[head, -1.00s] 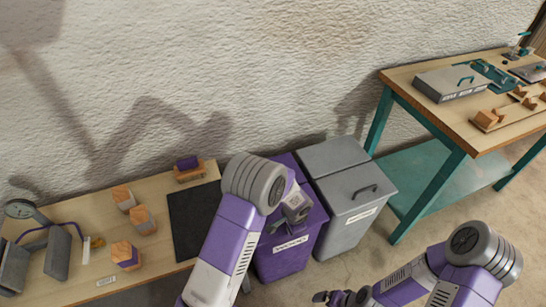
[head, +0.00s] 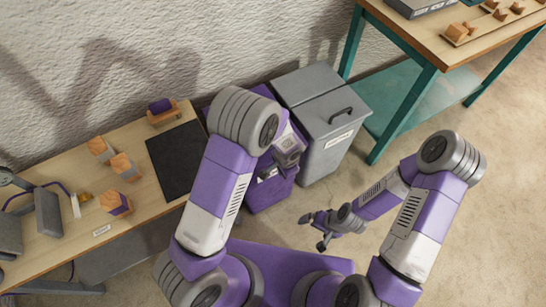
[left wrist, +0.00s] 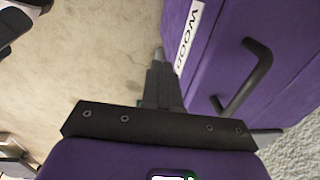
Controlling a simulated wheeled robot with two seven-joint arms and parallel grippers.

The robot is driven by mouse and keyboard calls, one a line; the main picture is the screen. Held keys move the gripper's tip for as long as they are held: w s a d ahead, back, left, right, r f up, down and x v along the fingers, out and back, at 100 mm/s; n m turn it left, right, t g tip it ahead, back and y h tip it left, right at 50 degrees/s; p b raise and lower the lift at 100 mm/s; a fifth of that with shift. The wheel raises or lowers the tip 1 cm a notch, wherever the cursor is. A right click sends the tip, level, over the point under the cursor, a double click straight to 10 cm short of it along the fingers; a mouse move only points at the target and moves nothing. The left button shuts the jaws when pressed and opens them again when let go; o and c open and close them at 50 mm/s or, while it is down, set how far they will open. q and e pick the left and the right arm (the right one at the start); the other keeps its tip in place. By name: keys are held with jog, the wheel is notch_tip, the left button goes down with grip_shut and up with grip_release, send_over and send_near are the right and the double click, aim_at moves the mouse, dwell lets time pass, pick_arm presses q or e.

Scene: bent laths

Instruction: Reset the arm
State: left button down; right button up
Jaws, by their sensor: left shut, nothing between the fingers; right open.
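My left arm stands bent in the middle of the head view, its wrist (head: 288,148) in front of the purple bin. In the left wrist view my left gripper (left wrist: 161,60) is shut and empty, pointing down beside the front of the purple bin (left wrist: 217,50). I cannot tell whether it touches the bin. My right arm is bent at the right of the head view. My right gripper (head: 314,232) is open and empty over the bare floor, in front of the grey bin.
The purple bin (head: 268,195) and grey bin (head: 321,137) stand against the wall. A workbench (head: 150,206) at left holds several wooden blocks and a dark mat (head: 178,160). A teal-legged table (head: 420,35) stands at upper right. The floor right of the bins is clear.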

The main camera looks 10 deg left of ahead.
pick_arm(q)
jog(key=shift+s+d+r, duration=0.6)
jog(key=shift+s+d, duration=0.05)
jog(key=shift+s, duration=0.2)
jog(key=s+a+n+h+p, duration=0.2)
jog(key=s+a+n+p, duration=0.1)
jog(key=s+n, duration=0.3)
jog(key=s+a+n+h+p, duration=0.3)
jog(key=s+n+p, duration=0.2)
jog(key=s+n, duration=0.2)
jog(key=shift+s+a+r, duration=0.15)
jog(key=shift+s+a, duration=0.2)
jog(key=shift+s, duration=0.35)
